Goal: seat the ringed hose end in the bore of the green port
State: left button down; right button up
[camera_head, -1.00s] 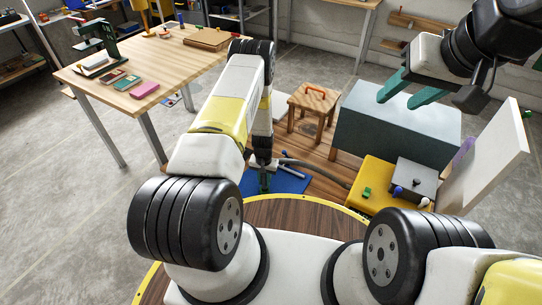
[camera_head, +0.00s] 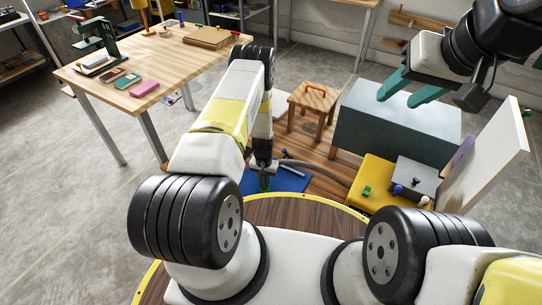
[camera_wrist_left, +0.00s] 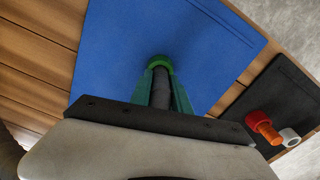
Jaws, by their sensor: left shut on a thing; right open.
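My left gripper (camera_head: 265,182) reaches down over the blue mat (camera_head: 292,181) on the wooden floor. In the left wrist view its green fingers (camera_wrist_left: 161,92) are shut on a dark hose end (camera_wrist_left: 161,84) with a green ring (camera_wrist_left: 159,62) at its far tip. The ring is over the blue mat (camera_wrist_left: 110,60). The grey hose (camera_head: 325,170) runs right from beside the gripper. A small green part (camera_head: 367,191), possibly the green port, sits on the yellow box (camera_head: 352,202); its bore cannot be made out. My right gripper (camera_head: 408,93) is open and empty above the grey-blue box.
A grey block (camera_head: 413,177) with blue and white parts stands by the yellow box. A white panel (camera_head: 488,160) leans at right. The grey-blue box (camera_head: 390,130) and stool (camera_head: 313,100) stand behind. A black mat (camera_wrist_left: 285,90) holds red-orange (camera_wrist_left: 262,125) and white (camera_wrist_left: 290,137) pieces.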

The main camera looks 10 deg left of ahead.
pick_arm(q)
jog(key=shift+f, duration=0.75)
jog(key=c, duration=1.1)
grip_release()
jog(key=shift+c, duration=0.2)
jog(key=shift+r, duration=3.9)
